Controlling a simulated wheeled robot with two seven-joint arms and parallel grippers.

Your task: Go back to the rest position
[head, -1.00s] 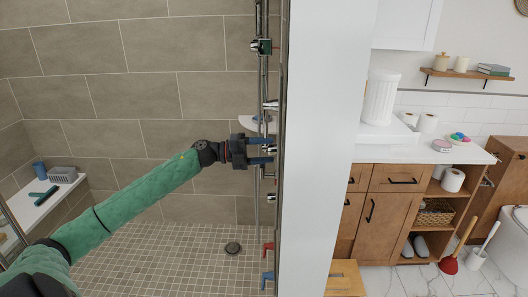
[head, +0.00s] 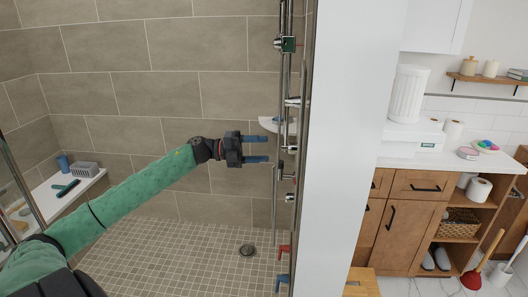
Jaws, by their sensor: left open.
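My left gripper (head: 257,149) is inside the tiled shower, at the end of my green left arm. Its two blue fingers are spread apart with nothing between them. They point right, toward the shower pipe (head: 275,205) and its chrome fittings (head: 289,172), with a small gap between in the picture.
A white wall end (head: 355,120) stands right of the shower. Beyond it is a wooden vanity (head: 415,215) with a white top. A bench (head: 75,195) with a grey basket (head: 84,169) is at the left.

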